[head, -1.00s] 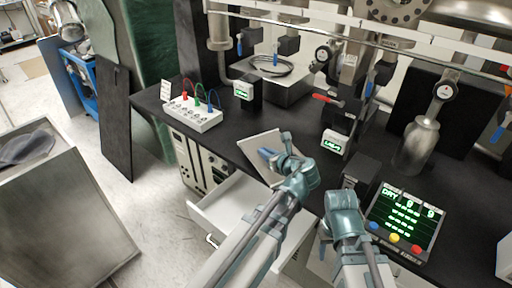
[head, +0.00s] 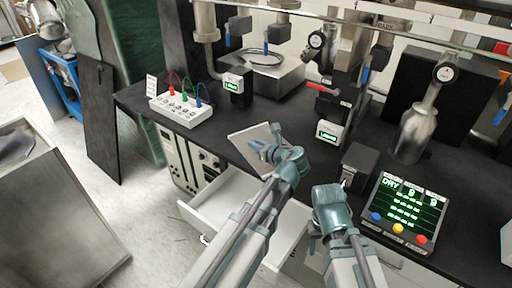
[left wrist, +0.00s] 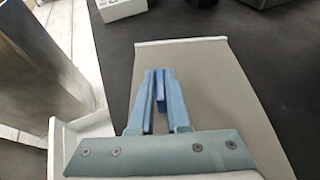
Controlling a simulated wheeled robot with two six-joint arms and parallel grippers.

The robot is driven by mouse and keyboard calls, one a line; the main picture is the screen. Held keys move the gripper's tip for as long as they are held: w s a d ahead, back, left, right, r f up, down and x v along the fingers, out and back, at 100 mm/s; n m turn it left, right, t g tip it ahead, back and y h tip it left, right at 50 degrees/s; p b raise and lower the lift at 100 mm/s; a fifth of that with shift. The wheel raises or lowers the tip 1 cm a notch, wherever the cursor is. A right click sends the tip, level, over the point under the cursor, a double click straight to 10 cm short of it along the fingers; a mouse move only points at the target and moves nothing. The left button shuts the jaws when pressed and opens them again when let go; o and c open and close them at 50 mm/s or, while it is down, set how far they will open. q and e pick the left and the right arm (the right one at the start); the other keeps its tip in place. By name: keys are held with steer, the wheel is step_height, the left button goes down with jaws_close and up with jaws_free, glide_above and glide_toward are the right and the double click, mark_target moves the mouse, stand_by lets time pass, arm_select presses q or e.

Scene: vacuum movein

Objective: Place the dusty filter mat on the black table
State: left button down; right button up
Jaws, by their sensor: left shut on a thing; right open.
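The filter mat, a flat grey-beige panel with a pale edge (head: 240,141), is in my left gripper (head: 259,150). It is tilted over the front edge of the black table (head: 225,125), beside the open drawer. I cannot tell whether it touches the tabletop. In the left wrist view the mat (left wrist: 215,80) spreads out under and beyond the blue fingers (left wrist: 156,85), which are close together on it. My right gripper (head: 318,235) is lower right, in front of the table and apart from the mat. Its fingertips are mostly hidden, and it holds nothing that I can see.
A white open drawer (head: 222,200) juts out below the mat. A white switch box with coloured leads (head: 180,110) stands left on the table. A black box (head: 359,163) and a display panel with buttons (head: 403,210) stand right. Metal fittings (head: 270,75) fill the back.

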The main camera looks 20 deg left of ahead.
arm_select(q)
steer(key=shift+f, duration=0.1)
steer(key=c, duration=0.9)
jaws_free()
arm_select(e)
steer(key=shift+f, duration=0.1)
